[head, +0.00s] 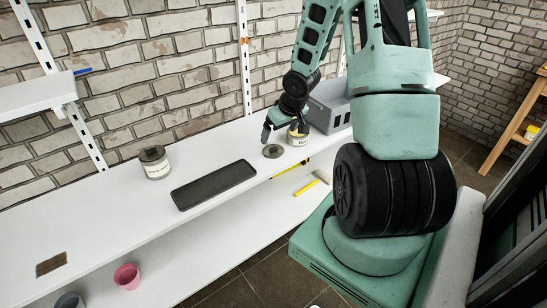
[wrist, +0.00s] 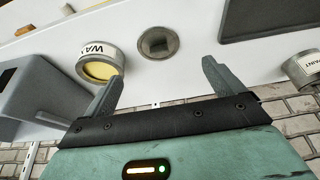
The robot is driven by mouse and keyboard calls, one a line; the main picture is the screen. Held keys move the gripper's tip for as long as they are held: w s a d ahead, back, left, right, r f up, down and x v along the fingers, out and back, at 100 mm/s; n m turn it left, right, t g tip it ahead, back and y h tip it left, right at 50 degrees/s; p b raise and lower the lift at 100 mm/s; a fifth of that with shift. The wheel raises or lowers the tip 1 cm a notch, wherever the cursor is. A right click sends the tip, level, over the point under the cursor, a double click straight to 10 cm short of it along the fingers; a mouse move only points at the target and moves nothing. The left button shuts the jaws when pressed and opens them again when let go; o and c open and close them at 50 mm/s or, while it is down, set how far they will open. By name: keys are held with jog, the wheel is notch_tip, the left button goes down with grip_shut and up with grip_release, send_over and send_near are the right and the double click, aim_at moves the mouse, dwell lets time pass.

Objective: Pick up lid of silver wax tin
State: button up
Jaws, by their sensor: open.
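The lid (head: 272,151) is a small grey disc lying flat on the white shelf; it also shows in the wrist view (wrist: 158,42), beyond the gap between my fingers. The wax tin (head: 299,139) stands just right of it in the head view, partly covered by my gripper. In the wrist view the tin (wrist: 100,65) is uncovered, with yellow wax inside and a white label. My gripper (head: 281,135) is open and empty, close to the lid and the tin. In the wrist view, my fingers (wrist: 161,73) are spread, the left one overlapping the tin's edge.
A grey box (head: 330,106) stands right behind the tin. A black tray (head: 213,184) lies left of the lid, and a paint can (head: 155,165) stands farther left. A brick wall (head: 150,60) backs the shelf. A pink cup (head: 127,276) and yellow items (head: 307,187) sit lower down.

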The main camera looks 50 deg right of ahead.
aim_at(274, 146)
jog(key=b+x, duration=0.1)
jog(key=x, duration=0.7)
jog(key=shift+b, duration=0.35)
jog(key=c, duration=1)
